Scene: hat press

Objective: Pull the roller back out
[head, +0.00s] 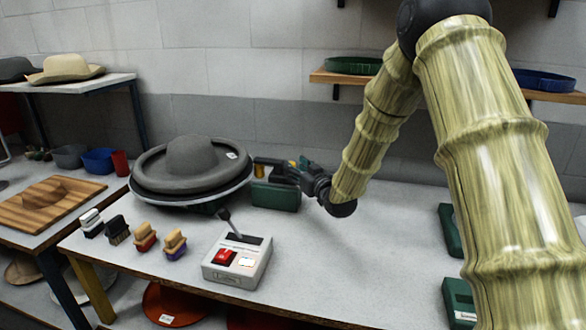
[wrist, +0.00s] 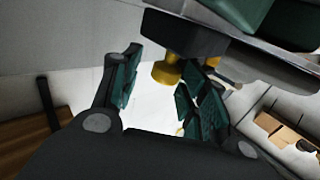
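A yellow cylinder, which may be the roller or its knob, shows beside the press in the head view (head: 260,170). In the wrist view a yellow knob (wrist: 167,72) sticks out of a dark block (wrist: 183,35), close to the space between my fingers. My gripper (head: 291,171) is at the right side of the hat press (head: 180,196), over a green housing (head: 276,196). In the wrist view my gripper (wrist: 163,92) has its fingers apart, with a clear gap between them. I cannot tell whether a finger touches the knob. The rest of the roller is hidden.
A grey hat (head: 190,155) sits on the press. A control box (head: 238,262) with a lever and red switch stands in front. Several brushes (head: 145,237) lie to the left. The table (head: 370,250) is clear to the right, up to green boxes (head: 460,303).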

